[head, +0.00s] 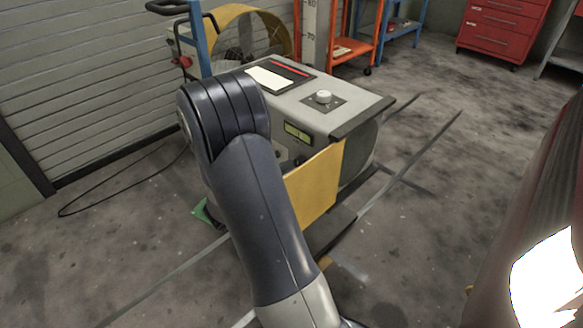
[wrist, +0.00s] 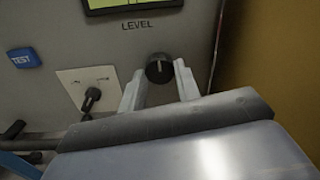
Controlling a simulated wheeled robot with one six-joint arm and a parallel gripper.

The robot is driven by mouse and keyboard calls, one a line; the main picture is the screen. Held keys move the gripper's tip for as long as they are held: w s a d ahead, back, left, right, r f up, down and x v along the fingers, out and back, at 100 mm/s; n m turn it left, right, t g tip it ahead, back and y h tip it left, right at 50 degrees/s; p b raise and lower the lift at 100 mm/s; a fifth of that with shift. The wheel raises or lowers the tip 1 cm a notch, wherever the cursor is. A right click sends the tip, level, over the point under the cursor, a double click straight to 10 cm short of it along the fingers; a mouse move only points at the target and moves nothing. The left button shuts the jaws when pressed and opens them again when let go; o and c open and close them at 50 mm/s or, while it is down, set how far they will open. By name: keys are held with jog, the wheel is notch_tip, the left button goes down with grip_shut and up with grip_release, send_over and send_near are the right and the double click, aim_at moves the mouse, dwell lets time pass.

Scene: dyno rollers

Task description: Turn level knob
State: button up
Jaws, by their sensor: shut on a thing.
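The level knob (wrist: 159,66) is small, round and black with a pale pointer mark. It sits on the grey panel under the word LEVEL and a green display (wrist: 133,4). My gripper (wrist: 159,75) has one pale finger on each side of the knob and is shut on it.
Left of the knob are a blue TEST button (wrist: 24,57) and a black toggle switch (wrist: 91,97) on a white plate. A yellow panel (head: 316,185) stands close on the right. A white knob (head: 323,97) sits on the machine's top.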

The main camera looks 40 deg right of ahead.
jog(key=shift+r, duration=0.1)
jog(key=n+p, duration=0.4)
jog(key=p, duration=0.1)
jog(key=shift+r+p, duration=0.2)
jog(key=shift+p, duration=0.2)
jog(key=n+p, duration=0.3)
jog(key=shift+f, duration=0.15)
jog(key=shift+f+n+p, duration=0.15)
jog(key=shift+n+p, duration=1.05)
jog(key=shift+n, duration=0.1)
jog(key=o, duration=1)
